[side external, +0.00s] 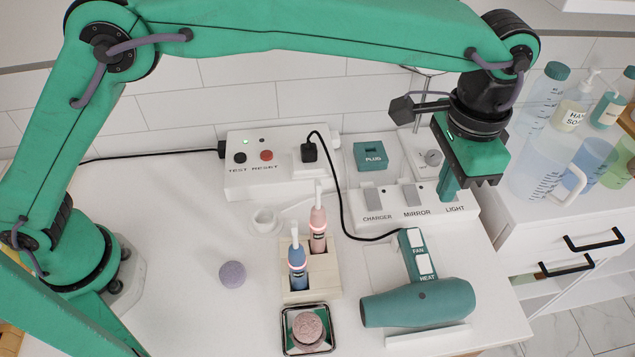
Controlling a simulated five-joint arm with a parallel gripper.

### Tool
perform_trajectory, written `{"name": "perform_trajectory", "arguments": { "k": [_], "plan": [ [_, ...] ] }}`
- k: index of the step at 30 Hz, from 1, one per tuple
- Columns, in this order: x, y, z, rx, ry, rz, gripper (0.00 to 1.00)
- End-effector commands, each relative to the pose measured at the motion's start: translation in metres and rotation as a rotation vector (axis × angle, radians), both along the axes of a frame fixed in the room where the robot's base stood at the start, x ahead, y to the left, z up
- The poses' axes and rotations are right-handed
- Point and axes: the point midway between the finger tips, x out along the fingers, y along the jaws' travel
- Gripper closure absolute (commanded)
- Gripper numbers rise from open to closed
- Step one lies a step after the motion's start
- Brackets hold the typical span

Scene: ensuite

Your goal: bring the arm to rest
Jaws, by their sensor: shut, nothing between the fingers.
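My green arm arches over the counter from the left. My gripper (455,192) points down at the right, in front of the LIGHT switch end of the switch panel (372,212). It is shut with nothing held. Its fingertips are close to the panel, and I cannot tell whether they touch it. The panel carries rockers labelled CHARGER, MIRROR and LIGHT; my gripper partly hides the LIGHT one.
A teal hair dryer (420,303) lies at the front right. A black-corded outlet box (240,180) sits behind. Bottles (545,95) stand right.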

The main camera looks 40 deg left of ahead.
Motion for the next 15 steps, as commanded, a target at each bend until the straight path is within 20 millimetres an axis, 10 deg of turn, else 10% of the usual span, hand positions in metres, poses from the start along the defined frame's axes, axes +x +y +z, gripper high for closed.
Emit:
{"name": "perform_trajectory", "arguments": {
  "k": [15],
  "plan": [
    [0.004,0.011,0.007,-0.008,-0.008,0.016,1.00]
  ]
}}
